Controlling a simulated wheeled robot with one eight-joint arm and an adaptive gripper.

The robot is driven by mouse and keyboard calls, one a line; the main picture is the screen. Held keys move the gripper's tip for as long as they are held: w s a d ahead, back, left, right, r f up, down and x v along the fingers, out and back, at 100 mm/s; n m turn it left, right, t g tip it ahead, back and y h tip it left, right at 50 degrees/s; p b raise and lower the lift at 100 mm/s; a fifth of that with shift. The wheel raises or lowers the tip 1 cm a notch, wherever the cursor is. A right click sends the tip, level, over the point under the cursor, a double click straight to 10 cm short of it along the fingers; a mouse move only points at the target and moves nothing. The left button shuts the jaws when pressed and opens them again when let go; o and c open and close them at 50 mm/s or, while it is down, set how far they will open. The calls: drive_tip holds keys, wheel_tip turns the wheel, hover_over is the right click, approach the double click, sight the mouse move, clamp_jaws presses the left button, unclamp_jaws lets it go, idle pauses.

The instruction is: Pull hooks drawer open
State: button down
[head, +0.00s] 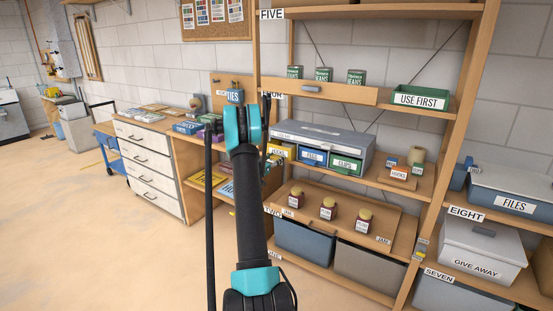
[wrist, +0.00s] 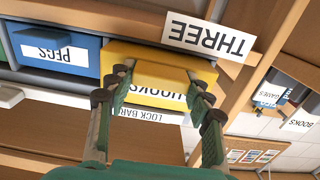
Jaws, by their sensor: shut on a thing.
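The hooks drawer (wrist: 205,72) is the yellow drawer in the wrist view, which shows it upside down. Its label is partly covered by my fingers. It sits beside the blue pegs drawer (wrist: 62,50), below a strip marked LOCK BAR (wrist: 150,115). My gripper (wrist: 157,85) is shut on the hooks drawer's handle (wrist: 160,73), one finger on each side. In the head view the yellow drawer (head: 289,152) shows at the left end of the grey cabinet (head: 325,139), partly behind my arm. I cannot tell how far out the drawer is.
A green drawer (head: 346,164) is at the cabinet's right end. Wooden shelf posts and a THREE sign (wrist: 208,38) stand close beside my gripper. Several jars stand on the shelf below. Open floor (head: 130,255) lies at the left.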

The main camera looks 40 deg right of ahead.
drive_tip(key=v, duration=0.6)
drive_tip(key=shift+s+a, duration=0.15)
drive_tip(key=shift+a, duration=0.1)
drive_tip(key=c, duration=0.6)
unclamp_jaws()
drive_tip(key=shift+c, duration=0.2)
drive_tip(key=v, duration=1.2)
